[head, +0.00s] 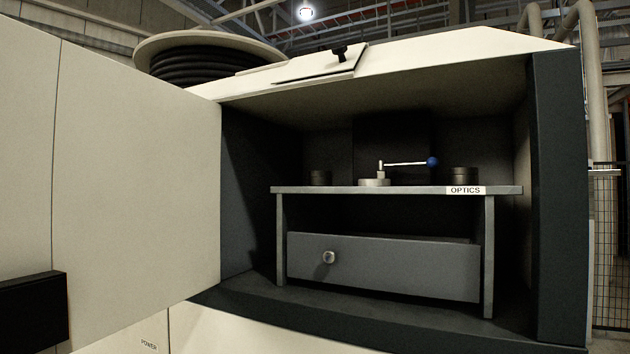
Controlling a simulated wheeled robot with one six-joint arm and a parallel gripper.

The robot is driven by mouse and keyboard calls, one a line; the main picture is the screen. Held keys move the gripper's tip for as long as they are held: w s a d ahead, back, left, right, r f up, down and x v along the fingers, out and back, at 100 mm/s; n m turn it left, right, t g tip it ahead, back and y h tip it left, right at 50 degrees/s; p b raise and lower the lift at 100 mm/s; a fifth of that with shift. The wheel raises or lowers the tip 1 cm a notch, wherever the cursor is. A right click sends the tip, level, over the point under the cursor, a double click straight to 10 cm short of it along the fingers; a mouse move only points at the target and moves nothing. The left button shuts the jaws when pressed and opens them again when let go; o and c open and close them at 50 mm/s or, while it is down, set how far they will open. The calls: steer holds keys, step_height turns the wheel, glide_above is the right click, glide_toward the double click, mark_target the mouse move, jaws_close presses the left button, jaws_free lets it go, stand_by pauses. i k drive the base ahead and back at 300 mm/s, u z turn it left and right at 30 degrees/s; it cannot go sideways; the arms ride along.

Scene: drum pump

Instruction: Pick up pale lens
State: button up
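I cannot make out a pale lens in the head view. An open cabinet holds a grey shelf (400,189) with an "OPTICS" label (465,190). On the shelf stand a dark round piece (319,178) at the left and another dark round piece (461,174) at the right. Between them is a silver round base (375,182) with a thin lever ending in a blue ball (432,161). Under the shelf is a grey drawer (400,268) with a round metal knob (328,257); it looks shut, and its inside is hidden. My gripper is not in view.
The cabinet's pale door (140,180) stands open at the left. The dark right wall (560,200) bounds the opening. A black hose reel (205,60) and a tilted plate with a black knob (339,50) are on top. The cabinet floor before the drawer looks clear.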

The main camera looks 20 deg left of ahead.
mark_target(315, 178)
steer(key=k, duration=1.2)
steer(key=u, duration=0.55)
steer(key=i, duration=0.5)
steer(key=u, duration=0.8)
steer(key=i, duration=0.7)
steer(key=z, duration=0.55)
steer(key=i, duration=0.75)
steer(key=z, duration=0.8)
